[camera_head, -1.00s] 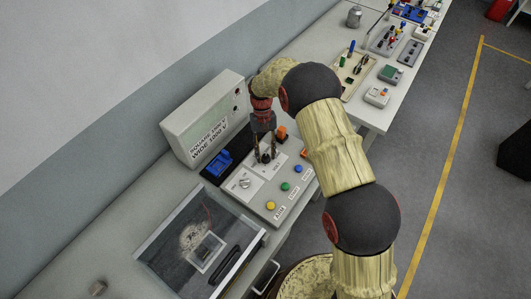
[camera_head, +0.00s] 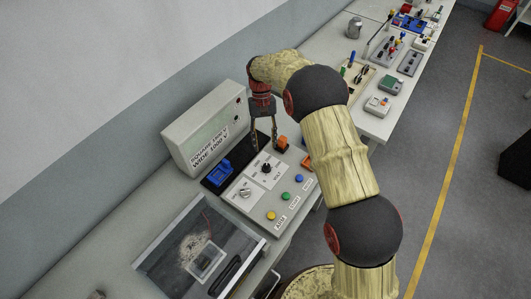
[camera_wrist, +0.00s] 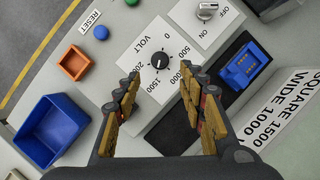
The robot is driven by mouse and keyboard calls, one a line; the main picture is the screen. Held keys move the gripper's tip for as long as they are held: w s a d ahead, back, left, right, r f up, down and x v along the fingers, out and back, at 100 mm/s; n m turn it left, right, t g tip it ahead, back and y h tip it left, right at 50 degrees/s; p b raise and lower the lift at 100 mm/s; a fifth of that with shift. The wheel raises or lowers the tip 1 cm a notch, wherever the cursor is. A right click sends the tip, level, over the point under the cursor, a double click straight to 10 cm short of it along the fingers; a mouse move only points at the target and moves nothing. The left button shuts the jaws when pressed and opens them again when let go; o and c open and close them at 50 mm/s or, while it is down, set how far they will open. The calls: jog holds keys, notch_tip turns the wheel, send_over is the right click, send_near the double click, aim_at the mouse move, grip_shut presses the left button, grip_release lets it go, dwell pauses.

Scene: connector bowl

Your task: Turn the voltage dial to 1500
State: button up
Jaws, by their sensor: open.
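The voltage dial (camera_head: 266,168) is a black round knob on a white VOLT plate of the grey control panel (camera_head: 258,206). In the wrist view the dial (camera_wrist: 159,61) sits between my two fingers, with a scale from 0 through 500, 1000 and 1500 around it. A small light mark on the knob appears to face the 1500 side, but it is too small to be sure. My gripper (camera_head: 264,148) is open and empty, raised above the dial, with its fingertips (camera_wrist: 158,76) apart from it.
An ON/OFF knob (camera_wrist: 207,11) is beside the dial. Colored buttons (camera_head: 285,194) line the panel front. A sign box (camera_head: 205,135) reading "SQUARE 1500 V, WIDE 1000 V" stands behind.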

jog(key=shift+v, duration=1.25)
jog(key=s+d+r+t+b, duration=0.2)
jog(key=s+d+r, duration=0.3)
jog(key=s, duration=0.6)
jog(key=s+d+r+m+t+b, duration=0.1)
jog(key=s+d+r+t+b, duration=0.2)
jog(key=s+d+r, duration=0.3)
jog(key=s+d+r+t+b, duration=0.3)
jog(key=s+d+r+t, duration=0.2)
jog(key=s, duration=1.1)
jog(key=shift+s+d+r+y, duration=0.2)
jog(key=shift+d+r+y, duration=0.1)
jog(key=shift+d+r, duration=0.25)
jog(key=shift+c, duration=0.4)
